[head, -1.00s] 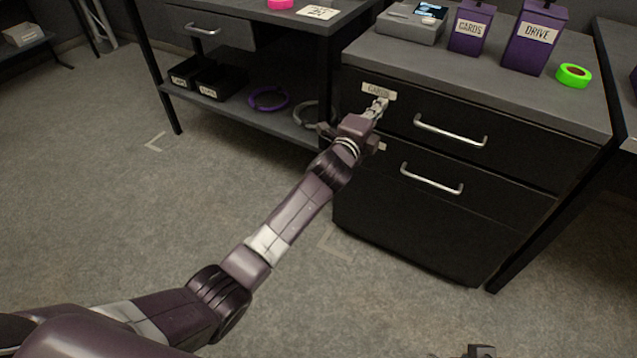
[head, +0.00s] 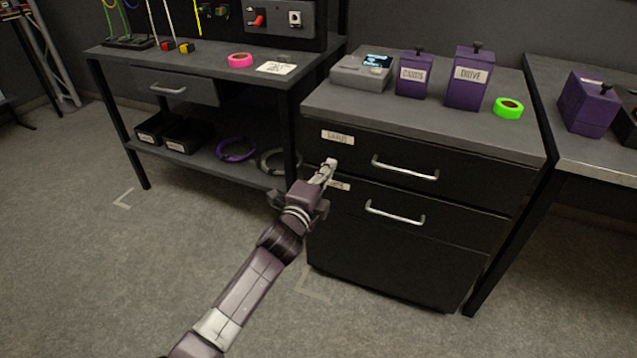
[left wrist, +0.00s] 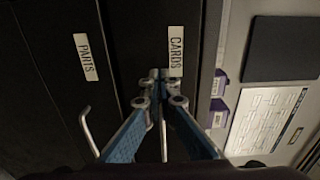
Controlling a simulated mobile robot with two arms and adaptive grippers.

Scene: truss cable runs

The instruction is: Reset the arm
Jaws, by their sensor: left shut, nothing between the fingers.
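My left arm comes up from the bottom of the head view, and its gripper (head: 328,170) is shut and empty in front of the black drawer cabinet (head: 390,258). In the left wrist view the closed fingertips (left wrist: 160,75) meet just below the "CARDS" label (left wrist: 176,52) of the top drawer. I cannot tell whether they touch the drawer front. The top drawer (head: 460,173) and the lower drawer (head: 460,222) look closed. My right gripper is not in view.
On the cabinet stand a grey device (head: 362,72), two purple boxes, "CARDS" (head: 414,76) and "DRIVE" (head: 468,80), and green tape (head: 508,108). A workbench (head: 110,62) with black bins (head: 182,138) stands left, another table (head: 600,155) right. The floor (head: 110,270) at left is clear.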

